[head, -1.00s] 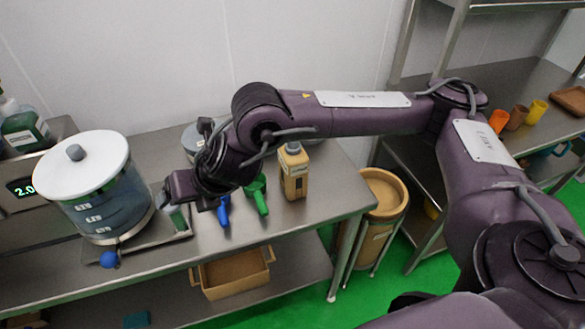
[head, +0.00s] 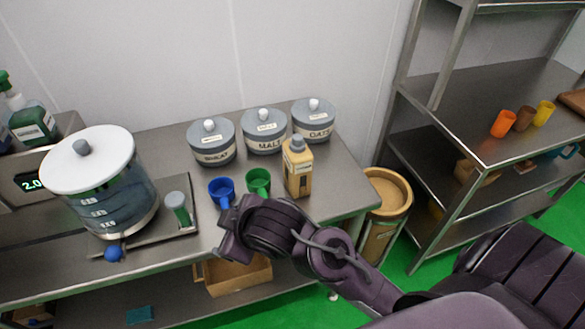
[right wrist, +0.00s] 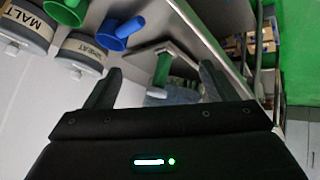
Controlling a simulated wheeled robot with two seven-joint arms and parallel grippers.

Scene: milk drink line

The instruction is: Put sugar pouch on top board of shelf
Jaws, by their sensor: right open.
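I cannot make out a sugar pouch for sure in either view. The shelf (head: 452,108) stands at the right of the head view. Its top board (head: 515,5) shows only as a strip at the upper edge, and what lies on it is out of view. My right gripper (right wrist: 158,88) is open, with nothing between its fingers in the right wrist view. In the head view it is low in front of the blue and green cups, by the table's front edge. My left gripper is not in view.
The steel table (head: 345,187) bears lidded canisters (head: 265,132), a blue cup (head: 222,190), a green cup (head: 258,181), a tan bottle (head: 298,170) and a large clear tank (head: 110,200). A bin (head: 385,215) stands between table and shelf. Small cups (head: 503,124) stand on a lower board.

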